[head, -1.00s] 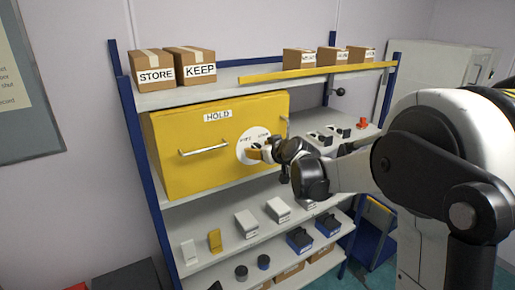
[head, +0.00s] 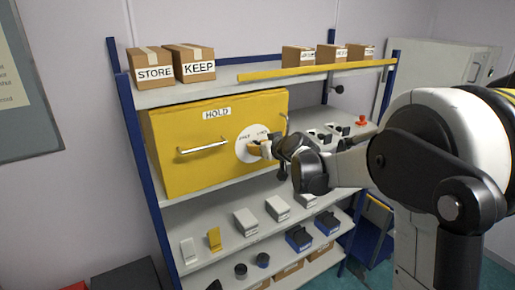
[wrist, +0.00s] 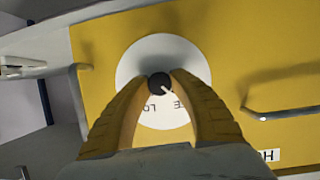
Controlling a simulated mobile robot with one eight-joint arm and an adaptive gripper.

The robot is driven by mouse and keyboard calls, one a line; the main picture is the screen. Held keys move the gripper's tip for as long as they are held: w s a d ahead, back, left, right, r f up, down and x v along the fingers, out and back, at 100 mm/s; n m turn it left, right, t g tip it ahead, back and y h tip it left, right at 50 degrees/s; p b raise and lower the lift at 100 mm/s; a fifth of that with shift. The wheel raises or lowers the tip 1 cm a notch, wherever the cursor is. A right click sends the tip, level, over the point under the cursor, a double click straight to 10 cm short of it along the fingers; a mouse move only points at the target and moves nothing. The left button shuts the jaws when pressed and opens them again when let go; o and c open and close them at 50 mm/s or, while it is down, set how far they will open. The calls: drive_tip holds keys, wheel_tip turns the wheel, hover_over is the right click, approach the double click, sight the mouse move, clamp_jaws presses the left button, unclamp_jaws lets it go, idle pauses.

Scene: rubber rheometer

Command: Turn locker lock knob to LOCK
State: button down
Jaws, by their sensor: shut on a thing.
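The yellow locker (head: 178,150) labelled HOLD sits on the shelf unit, with a silver handle (head: 203,147) on its front. Right of the handle is a white round dial plate (head: 243,151); its lettering is small and partly hidden by my gripper. My gripper (head: 262,150) is at the dial, its yellow fingers either side of the knob. In the wrist view the dark round knob (wrist: 160,83) sits between the fingertips, with a light pointer mark pointing down and right in that picture. Part of the dial lettering shows below the knob; it appears upside down. The gripper is shut on the knob.
A yellow bar (head: 315,71) runs along that shelf's edge. Small white blocks (head: 246,222) and dark items (head: 299,238) lie on lower shelves. A red knob-like object (head: 362,121) sits right of the locker.

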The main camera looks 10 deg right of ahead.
drive_tip(key=m+y+b, duration=0.2)
drive_tip(key=shift+d+f+m, duration=0.1)
drive_tip(key=shift+f+m, duration=0.05)
drive_tip(key=shift+m, duration=0.25)
drive_tip(key=m+y+b, duration=0.2)
drive_tip(key=m+b, duration=0.1)
drive_tip(key=shift+g, duration=0.4)
drive_tip(key=m+y+b, duration=0.2)
drive_tip(key=m+b, duration=0.1)
drive_tip(key=shift+f, duration=0.1)
drive_tip(key=shift+m+t+y+b, duration=0.4)
drive_tip(key=shift+m+y+b, duration=0.55)
drive_tip(key=shift+m, duration=0.75)
drive_tip(key=c, duration=1.1)
unclamp_jaws()
drive_tip(key=shift+d, duration=0.1)
